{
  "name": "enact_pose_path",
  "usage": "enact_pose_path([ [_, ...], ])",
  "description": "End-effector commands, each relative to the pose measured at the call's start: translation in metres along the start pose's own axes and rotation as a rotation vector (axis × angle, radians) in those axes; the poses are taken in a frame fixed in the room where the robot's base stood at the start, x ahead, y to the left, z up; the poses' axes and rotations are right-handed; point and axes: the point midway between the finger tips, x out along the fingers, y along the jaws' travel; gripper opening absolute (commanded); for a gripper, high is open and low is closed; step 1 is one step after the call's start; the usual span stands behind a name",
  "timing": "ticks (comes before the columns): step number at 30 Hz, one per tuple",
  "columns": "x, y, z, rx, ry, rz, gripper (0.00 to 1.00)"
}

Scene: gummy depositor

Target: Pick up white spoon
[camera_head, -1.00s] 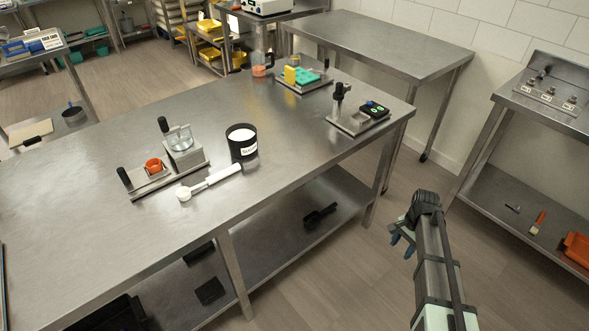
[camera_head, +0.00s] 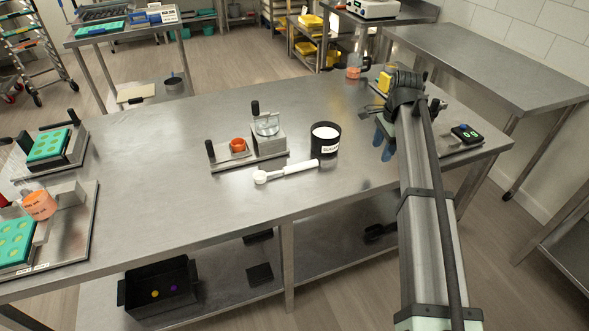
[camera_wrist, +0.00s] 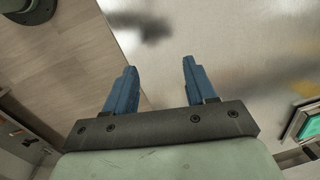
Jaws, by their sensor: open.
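The white spoon (camera_head: 285,171) lies flat on the steel table, in front of the black canister and the small device with an orange cup. Its round scoop end points left and its handle points right, ending close to the canister. My gripper (camera_head: 382,140) is above the right part of the table, to the right of the spoon and apart from it. In the wrist view my gripper (camera_wrist: 158,80) shows two blue fingers spread apart with nothing between them. The spoon cannot be made out in the wrist view.
A black canister (camera_head: 325,139) of white powder stands behind the spoon's handle. A steel device (camera_head: 268,145) with a black-knobbed lever and an orange cup (camera_head: 238,146) stands behind the scoop. The table (camera_head: 330,215) is clear in front of the spoon.

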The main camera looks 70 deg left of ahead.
Motion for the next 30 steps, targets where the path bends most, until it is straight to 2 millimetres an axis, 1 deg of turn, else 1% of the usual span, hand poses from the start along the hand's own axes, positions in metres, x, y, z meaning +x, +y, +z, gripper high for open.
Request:
enact_pose_path([
  [1, -0.005, -0.013, 0.026, -0.019, 0.003, 0.008, 0.56],
  [5, -0.016, -0.034, 0.086, -0.054, 0.010, 0.031, 0.56],
  [6, -0.019, -0.040, 0.105, -0.066, 0.013, 0.037, 0.56],
  [8, -0.025, -0.047, 0.133, -0.080, 0.017, 0.047, 0.56],
  [9, -0.028, -0.051, 0.151, -0.091, 0.021, 0.053, 0.56],
  [12, -0.036, -0.059, 0.192, -0.112, 0.028, 0.067, 0.56],
  [15, -0.043, -0.064, 0.223, -0.126, 0.035, 0.075, 0.56],
  [18, -0.046, -0.066, 0.243, -0.137, 0.040, 0.082, 0.56],
  [21, -0.048, -0.066, 0.254, -0.140, 0.042, 0.086, 0.56],
  [26, -0.042, -0.065, 0.257, -0.142, 0.043, 0.088, 0.56],
  [30, -0.025, -0.063, 0.256, -0.142, 0.043, 0.088, 0.56],
])
